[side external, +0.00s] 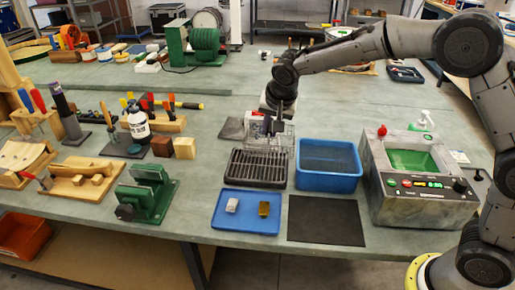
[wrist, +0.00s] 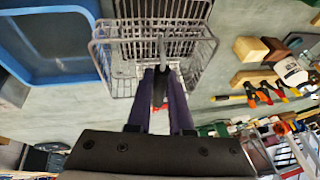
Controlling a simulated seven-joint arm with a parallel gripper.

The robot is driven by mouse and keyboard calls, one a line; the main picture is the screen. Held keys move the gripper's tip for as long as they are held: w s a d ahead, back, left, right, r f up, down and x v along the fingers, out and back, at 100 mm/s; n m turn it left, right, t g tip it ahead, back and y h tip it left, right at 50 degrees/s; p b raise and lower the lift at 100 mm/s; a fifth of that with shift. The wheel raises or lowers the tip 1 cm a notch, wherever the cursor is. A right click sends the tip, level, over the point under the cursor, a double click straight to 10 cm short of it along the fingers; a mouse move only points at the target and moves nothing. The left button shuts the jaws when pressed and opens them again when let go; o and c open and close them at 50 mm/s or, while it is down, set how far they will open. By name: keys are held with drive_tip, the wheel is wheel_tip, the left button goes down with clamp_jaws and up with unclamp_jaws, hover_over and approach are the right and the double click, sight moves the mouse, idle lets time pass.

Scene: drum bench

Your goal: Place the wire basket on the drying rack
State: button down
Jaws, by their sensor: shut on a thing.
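The wire basket (side external: 284,138) hangs from my gripper (side external: 272,124) in the side external view, at the back edge of the drying rack. My gripper is shut on the basket's thin upright middle part. In the wrist view, the basket (wrist: 112,60) lies just beyond my gripper's dark fingertips (wrist: 161,74). The drying rack (side external: 255,170) is a dark ribbed tray on the bench, left of the blue tub. Part of the rack (wrist: 170,10) shows past the basket in the wrist view. I cannot tell exactly how high the basket is above the surface.
The blue tub (side external: 328,178) stands right of the rack; it also shows in the wrist view (wrist: 75,72). A grey machine with a green basin (side external: 415,205) is further right. A blue tray (side external: 225,222) with two small blocks and a black mat (side external: 325,222) lie in front.

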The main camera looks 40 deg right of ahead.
sight(258, 139)
drive_tip(key=w+f, duration=0.1)
drive_tip(key=f, duration=0.1)
drive_tip(key=w+f, duration=0.1)
drive_tip(key=w, duration=0.1)
drive_tip(key=w+f, duration=0.1)
drive_tip(key=f, duration=0.1)
drive_tip(key=shift+w+a+f, duration=0.25)
drive_tip(key=shift+f, duration=1.65)
drive_tip(key=shift+f, duration=0.1)
drive_tip(key=c, duration=0.8)
unclamp_jaws()
drive_tip(key=v, duration=1.2)
